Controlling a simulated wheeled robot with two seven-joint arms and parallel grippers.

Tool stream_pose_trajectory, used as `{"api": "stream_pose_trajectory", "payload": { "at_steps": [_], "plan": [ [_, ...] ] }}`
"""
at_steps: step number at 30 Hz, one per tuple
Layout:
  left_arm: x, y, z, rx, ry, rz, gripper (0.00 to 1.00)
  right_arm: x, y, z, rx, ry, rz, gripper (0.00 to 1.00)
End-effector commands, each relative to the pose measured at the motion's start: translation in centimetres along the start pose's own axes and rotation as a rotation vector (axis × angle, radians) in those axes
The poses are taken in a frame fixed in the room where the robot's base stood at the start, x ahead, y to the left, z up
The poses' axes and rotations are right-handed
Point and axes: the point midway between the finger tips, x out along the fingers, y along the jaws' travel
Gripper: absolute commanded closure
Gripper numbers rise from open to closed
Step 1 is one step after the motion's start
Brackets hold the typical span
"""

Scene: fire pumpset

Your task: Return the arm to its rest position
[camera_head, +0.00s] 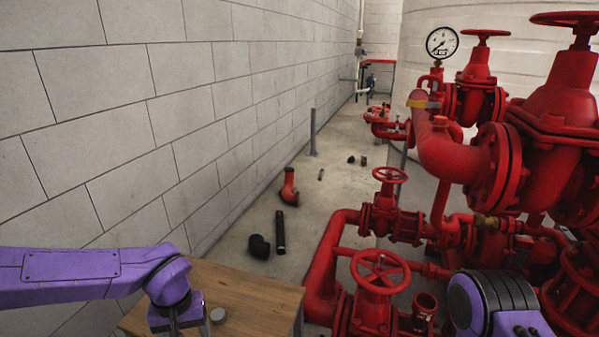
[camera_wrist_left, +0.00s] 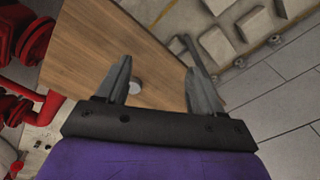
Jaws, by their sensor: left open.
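My left arm (camera_head: 90,277) is purple and comes in from the left in the head view. Its wrist bends down over a wooden table (camera_head: 258,290), and the gripper fingers are cut off by the bottom edge. In the left wrist view my left gripper (camera_wrist_left: 160,75) is open, with its two grey fingers wide apart and nothing held between them. A small grey round piece (camera_head: 218,315) lies on the wooden top. It also shows in the left wrist view (camera_wrist_left: 135,87), beside one finger. My right arm (camera_head: 490,303) shows at the lower right; its gripper is out of view.
Red pipes and valves (camera_head: 377,272) fill the right side, close to the table and my right arm. A pressure gauge (camera_head: 442,43) stands above. A block wall (camera_head: 180,100) runs along the left. Loose pipe pieces (camera_head: 280,232) lie on the floor (camera_head: 325,195) beyond the table.

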Motion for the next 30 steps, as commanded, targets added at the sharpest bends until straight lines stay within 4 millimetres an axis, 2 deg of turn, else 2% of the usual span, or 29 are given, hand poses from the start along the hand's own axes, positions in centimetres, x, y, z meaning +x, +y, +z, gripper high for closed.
{"api": "stream_pose_trajectory", "payload": {
  "at_steps": [7,11,14,17,20,23,24,27,30],
  "plan": [
    [0.7,-1.4,-1.3,-0.286,0.122,-0.044,0.33,0.0,0.0,0.0,0.000,0.000,0.001,1.00],
    [1.9,-2.7,-2.0,-0.467,0.237,-0.086,0.33,-0.1,0.0,0.0,0.000,0.000,0.001,1.00],
    [3.9,-4.0,-2.0,-0.614,0.362,-0.121,0.33,-0.5,0.1,-0.2,0.000,-0.001,0.001,1.00],
    [6.8,-5.4,-1.0,-0.731,0.503,-0.123,0.33,-1.0,0.1,-0.4,0.000,-0.001,0.001,1.00],
    [10.1,-6.5,1.5,-0.771,0.597,-0.081,0.33,-1.7,0.2,-0.7,0.000,-0.001,0.001,1.00],
    [13.6,-7.7,6.3,-0.724,0.595,-0.022,0.33,-2.7,0.3,-1.1,0.000,0.000,0.001,1.00],
    [14.8,-8.3,9.0,-0.676,0.561,-0.010,0.33,-3.1,0.3,-1.3,0.000,0.000,0.001,1.00],
    [16.8,-10.0,14.8,-0.504,0.459,-0.031,0.33,-3.8,0.4,-1.6,0.000,0.000,0.001,1.00],
    [17.6,-12.0,18.8,-0.375,0.383,-0.096,0.33,-4.3,0.4,-1.8,0.000,0.000,0.001,1.00]
  ]
}}
